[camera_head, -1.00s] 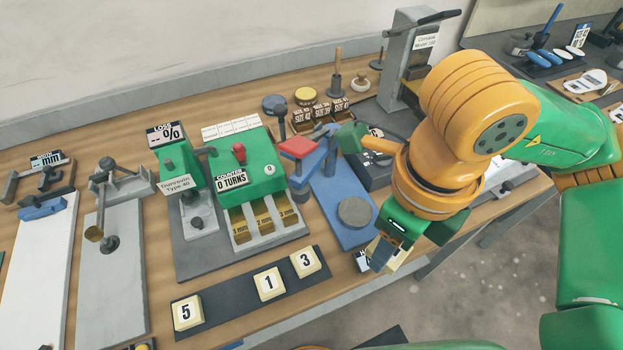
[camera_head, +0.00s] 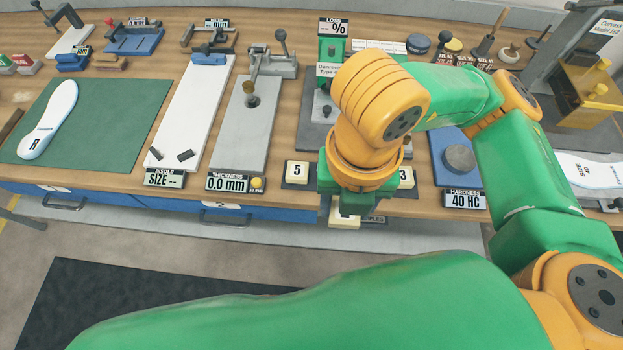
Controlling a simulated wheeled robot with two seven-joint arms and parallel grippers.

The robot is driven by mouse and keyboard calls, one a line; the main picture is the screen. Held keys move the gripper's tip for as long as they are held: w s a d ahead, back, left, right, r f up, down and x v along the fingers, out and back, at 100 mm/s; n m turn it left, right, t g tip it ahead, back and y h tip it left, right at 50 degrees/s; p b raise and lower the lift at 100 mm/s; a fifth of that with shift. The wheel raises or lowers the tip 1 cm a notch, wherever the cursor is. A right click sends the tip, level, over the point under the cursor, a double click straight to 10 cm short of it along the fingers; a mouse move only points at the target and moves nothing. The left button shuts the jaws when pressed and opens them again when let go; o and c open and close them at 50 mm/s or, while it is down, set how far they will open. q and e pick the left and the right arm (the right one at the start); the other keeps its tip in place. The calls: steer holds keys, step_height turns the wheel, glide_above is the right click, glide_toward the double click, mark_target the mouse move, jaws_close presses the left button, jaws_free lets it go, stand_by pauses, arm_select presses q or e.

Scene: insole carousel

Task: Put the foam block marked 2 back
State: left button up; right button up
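My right gripper (camera_head: 347,205) points down at the front edge of the bench, mostly hidden under its own orange wrist. A cream foam block (camera_head: 343,220) shows at its fingertips, held there. The number on it cannot be read. The dark sample strip (camera_head: 283,184) lies behind, on the bench. The block marked 5 (camera_head: 297,171) sits at its left end and the block marked 3 (camera_head: 406,177) shows right of my wrist. The middle of the strip, with any block there, is hidden by my wrist. My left gripper is not in view.
The blue hardness base with a grey disc (camera_head: 459,157) stands right of the strip. A grey gauge plate (camera_head: 243,138) and white plate (camera_head: 190,120) lie left. A green mat (camera_head: 95,112) carries an insole (camera_head: 50,120). Blue drawers (camera_head: 240,213) are below the bench edge.

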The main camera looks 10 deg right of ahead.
steer(key=w+f, duration=0.2)
steer(key=w, duration=0.1)
steer(key=w+d+f, duration=0.1)
steer(key=w+f, duration=0.1)
steer(key=w, duration=0.1)
steer(key=w+d+f, duration=0.1)
steer(key=w+f, duration=0.2)
steer(key=w, duration=0.1)
steer(key=shift+w, duration=0.1)
steer(key=f, duration=0.1)
steer(key=w+f+p, duration=0.1)
steer(key=f, duration=0.1)
steer(key=w+f, duration=0.1)
steer(key=shift+d+f+p, duration=0.1)
steer(key=shift+f+p, duration=0.05)
steer(key=shift+p, duration=0.2)
steer(key=shift+f, duration=0.55)
steer(key=o, duration=1.3)
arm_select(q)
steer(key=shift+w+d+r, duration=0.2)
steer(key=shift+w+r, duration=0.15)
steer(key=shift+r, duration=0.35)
